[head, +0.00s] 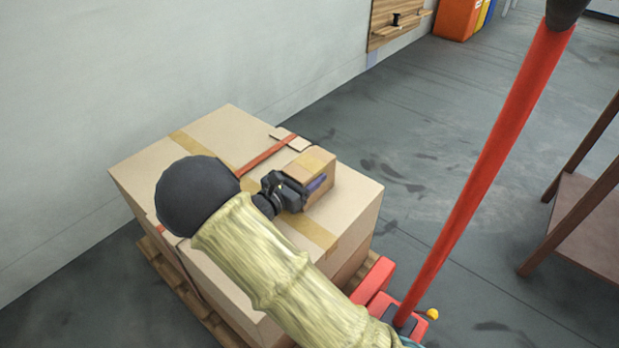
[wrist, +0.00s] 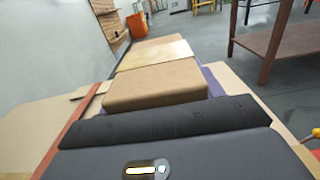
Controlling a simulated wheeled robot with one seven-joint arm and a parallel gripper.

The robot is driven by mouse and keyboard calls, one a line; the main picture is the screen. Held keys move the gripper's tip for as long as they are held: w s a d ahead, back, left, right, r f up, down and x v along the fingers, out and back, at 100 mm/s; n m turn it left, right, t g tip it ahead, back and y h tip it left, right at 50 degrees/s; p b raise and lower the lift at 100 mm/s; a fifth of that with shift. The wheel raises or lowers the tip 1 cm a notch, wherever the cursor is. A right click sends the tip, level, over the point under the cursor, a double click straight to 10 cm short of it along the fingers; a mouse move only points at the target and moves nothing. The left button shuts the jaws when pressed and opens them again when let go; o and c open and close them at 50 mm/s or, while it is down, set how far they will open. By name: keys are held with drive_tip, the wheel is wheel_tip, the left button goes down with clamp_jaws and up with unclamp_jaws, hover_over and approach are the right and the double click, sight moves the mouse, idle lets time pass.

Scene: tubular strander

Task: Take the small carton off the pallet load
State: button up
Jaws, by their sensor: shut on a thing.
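The small carton (head: 313,164) is a light brown box with a paler tape band, on top of the pallet load (head: 345,196), near its far right part. My gripper (head: 303,190) is shut on the small carton, with a dark finger along its near right side. In the wrist view the small carton (wrist: 155,84) lies just beyond the dark gripper body (wrist: 165,125), and a purple-blue finger edge (wrist: 213,82) shows at its right. The carton's underside is hidden, so I cannot tell whether it touches the load.
A red strap (head: 265,156) crosses the load to a cardboard corner piece (head: 290,141). A wooden pallet (head: 190,300) is underneath. A wall (head: 90,90) stands behind, a brown table (head: 585,215) at the right. Open floor (head: 430,130) lies between.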

drive_tip(key=shift+r, duration=0.1)
wheel_tip(320, 180, up, 10)
drive_tip(key=p, duration=0.4)
drive_tip(key=shift+p, duration=0.35)
